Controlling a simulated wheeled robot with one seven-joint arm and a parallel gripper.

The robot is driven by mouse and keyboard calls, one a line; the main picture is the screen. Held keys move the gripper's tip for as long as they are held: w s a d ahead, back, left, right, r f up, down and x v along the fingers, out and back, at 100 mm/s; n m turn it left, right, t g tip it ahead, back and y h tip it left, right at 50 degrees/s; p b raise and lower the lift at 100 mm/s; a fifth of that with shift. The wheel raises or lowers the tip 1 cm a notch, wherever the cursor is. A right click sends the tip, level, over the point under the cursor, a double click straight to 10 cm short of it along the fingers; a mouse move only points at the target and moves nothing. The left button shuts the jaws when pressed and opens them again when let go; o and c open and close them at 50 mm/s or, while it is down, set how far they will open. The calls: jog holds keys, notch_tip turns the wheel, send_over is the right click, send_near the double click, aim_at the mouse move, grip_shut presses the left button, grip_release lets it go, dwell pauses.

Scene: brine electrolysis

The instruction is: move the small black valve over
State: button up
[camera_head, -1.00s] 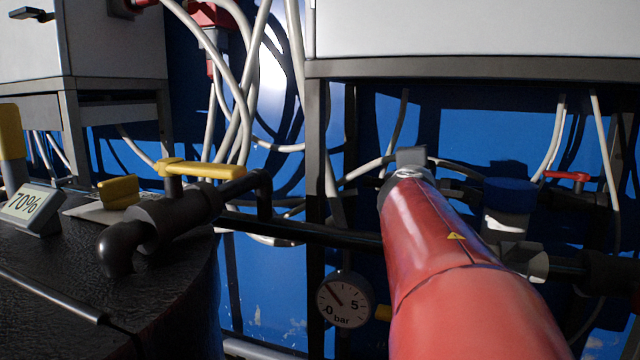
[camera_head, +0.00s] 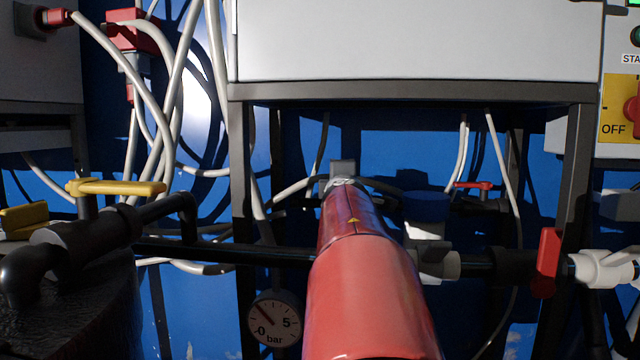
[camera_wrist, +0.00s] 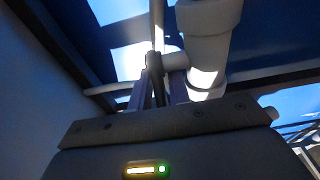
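In the wrist view, a small black lever-like part (camera_wrist: 154,66), which looks like the black valve, stands beside a pale grey pipe (camera_wrist: 208,48). The two fingers of my gripper (camera_wrist: 163,88) reach up toward it, a narrow gap apart, with the dark part's lower end between or just behind them. Whether they touch it cannot be told. In the head view, my red arm covers that spot. Only a small grey part of my gripper (camera_head: 342,168) shows there, under the white cabinet, and I cannot make out the black valve.
The white cabinet (camera_head: 415,40) on its metal frame (camera_head: 410,92) hangs over my arm. A black pipe (camera_head: 250,252) crosses below, with a pressure gauge (camera_head: 275,318). A red-handled valve (camera_head: 546,262) is at right, a yellow-handled one (camera_head: 118,188) at left. Loose white cables (camera_head: 172,110) hang at left.

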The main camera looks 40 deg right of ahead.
grip_shut()
jog(key=shift+w+m+g+h, duration=0.15)
jog(key=shift+m+g+h, duration=0.35)
jog(key=shift+g, duration=0.1)
jog(key=shift+w+d+f+m+g+h, duration=0.1)
jog(key=shift+m+g+h, duration=0.4)
jog(key=shift+g, duration=0.15)
jog(key=shift+w+f+m+g+h, duration=0.1)
jog(key=shift+m+g+h, duration=0.35)
jog(key=shift+g, duration=0.2)
jog(key=shift+d+r+m+g+h+b, duration=0.15)
jog(key=shift+m+g+h+b, duration=0.3)
jog(key=shift+m+g, duration=0.45)
jog(key=shift+d+f+m+g+h+b, duration=0.15)
jog(key=shift+m+g+h+b, duration=0.35)
jog(key=shift+g, duration=0.6)
jog(key=shift+r, duration=0.1)
grip_release()
